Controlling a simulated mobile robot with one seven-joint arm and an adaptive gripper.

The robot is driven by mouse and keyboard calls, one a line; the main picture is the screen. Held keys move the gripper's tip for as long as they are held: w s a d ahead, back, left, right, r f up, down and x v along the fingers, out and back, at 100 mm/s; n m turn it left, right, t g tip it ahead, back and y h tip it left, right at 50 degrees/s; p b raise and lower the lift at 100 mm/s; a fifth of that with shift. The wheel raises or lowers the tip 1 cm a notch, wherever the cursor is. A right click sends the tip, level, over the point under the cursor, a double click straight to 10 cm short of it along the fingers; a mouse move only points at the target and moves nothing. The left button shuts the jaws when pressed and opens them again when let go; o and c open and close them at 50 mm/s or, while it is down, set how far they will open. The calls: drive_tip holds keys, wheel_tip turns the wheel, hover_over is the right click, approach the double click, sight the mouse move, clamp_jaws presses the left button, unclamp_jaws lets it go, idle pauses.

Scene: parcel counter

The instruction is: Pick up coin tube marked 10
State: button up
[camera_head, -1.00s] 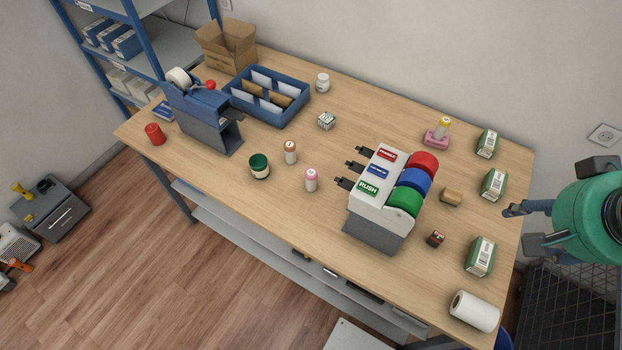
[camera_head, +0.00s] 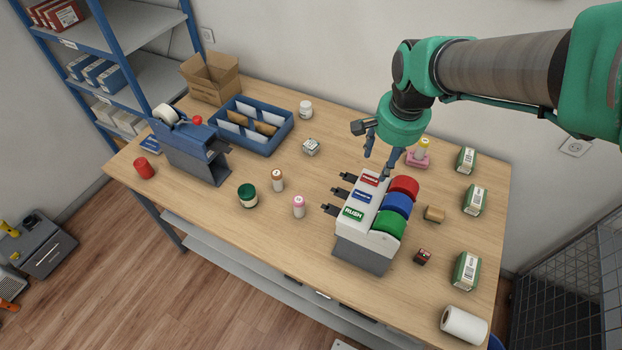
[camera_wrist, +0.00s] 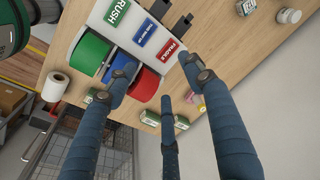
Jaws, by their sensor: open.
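Three small capped tubes could be coin tubes; their numbers are too small to read. One with an orange-brown top (camera_head: 277,181) and one with a pink top (camera_head: 298,207) stand upright left of the label dispenser. My gripper (camera_head: 375,164) is open and empty, pointing down over the back of the dispenser, between the tubes. In the wrist view my gripper (camera_wrist: 165,82) has its fingers spread above the dispenser, with no tube between them.
The dispenser (camera_head: 366,236) with red, blue and green rolls stands below my gripper. A green-lidded jar (camera_head: 248,196), a small box (camera_head: 311,147) and a white jar (camera_head: 305,109) stand to the left. Green-and-white packs (camera_head: 474,199) line the right side.

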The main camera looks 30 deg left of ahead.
drive_tip(key=a+f+g+p, duration=0.1)
drive_tip(key=a+f, duration=0.7)
drive_tip(key=a, duration=0.4)
drive_tip(key=h+p, duration=0.1)
hover_over(299, 199)
wheel_tip(299, 199, down, 8)
drive_tip(key=shift+f+m+g, duration=0.2)
drive_tip(key=shift+m+g, duration=0.2)
drive_tip(key=shift+f, duration=4.3)
drive_tip(key=shift+f, duration=2.6)
